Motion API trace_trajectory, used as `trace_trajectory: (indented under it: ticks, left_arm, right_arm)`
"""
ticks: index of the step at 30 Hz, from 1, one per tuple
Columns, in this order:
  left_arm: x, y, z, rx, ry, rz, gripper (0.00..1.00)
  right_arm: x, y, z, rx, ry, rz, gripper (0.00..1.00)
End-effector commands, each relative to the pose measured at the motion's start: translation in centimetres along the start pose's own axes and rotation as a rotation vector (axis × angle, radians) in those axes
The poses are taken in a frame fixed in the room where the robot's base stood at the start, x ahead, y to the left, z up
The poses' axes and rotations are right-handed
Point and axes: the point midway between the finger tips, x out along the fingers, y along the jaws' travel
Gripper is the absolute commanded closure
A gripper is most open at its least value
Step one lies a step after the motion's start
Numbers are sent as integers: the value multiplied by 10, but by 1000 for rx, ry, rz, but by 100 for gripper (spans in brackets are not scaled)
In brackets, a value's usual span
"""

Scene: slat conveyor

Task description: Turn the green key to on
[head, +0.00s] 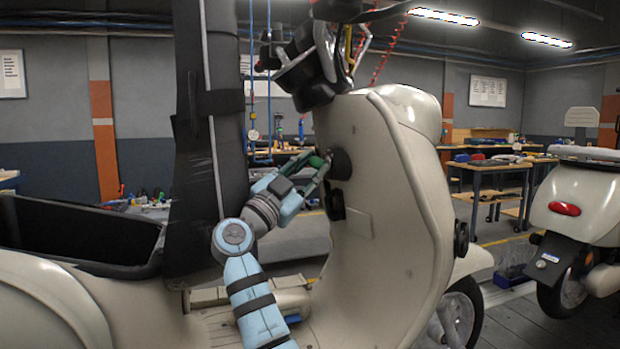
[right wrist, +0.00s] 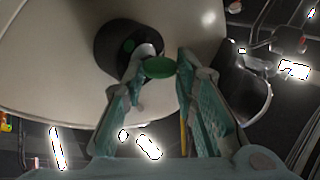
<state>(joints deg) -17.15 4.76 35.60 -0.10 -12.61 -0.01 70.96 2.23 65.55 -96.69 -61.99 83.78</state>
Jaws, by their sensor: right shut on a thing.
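The green key (right wrist: 160,67) sits at the round black ignition lock (right wrist: 118,48) on the inner side of the scooter's cream leg shield. In the head view the key (head: 316,161) is a small green spot beside the black lock (head: 341,164). My right gripper (head: 318,168) reaches in from the lower left and is shut on the key. In the right wrist view its fingertips (right wrist: 162,62) stand on either side of the green key head. The lock's markings are too small to read. My left gripper is not in view.
The cream scooter's leg shield (head: 385,220) fills the middle, with black handlebars (head: 315,60) above. The raised black seat (head: 205,130) stands close to my right arm on the left. A second scooter (head: 585,205) and workbenches (head: 495,165) are farther right.

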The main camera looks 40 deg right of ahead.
Motion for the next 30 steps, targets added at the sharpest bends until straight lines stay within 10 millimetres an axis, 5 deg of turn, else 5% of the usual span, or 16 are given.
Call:
trace_trajectory:
  ticks: [11, 12, 16, 30]
  left_arm:
    - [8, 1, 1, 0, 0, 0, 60]
    - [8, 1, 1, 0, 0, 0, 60]
    - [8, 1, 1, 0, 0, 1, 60]
    - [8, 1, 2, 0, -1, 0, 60]
  right_arm:
    - [0, 0, 1, 36, 36, 3, 94]
    - [0, 0, 1, 36, 36, 3, 72]
    - [0, 0, 1, 35, 36, 3, 51]
    - [-14, 0, 2, 34, 34, 1, 50]
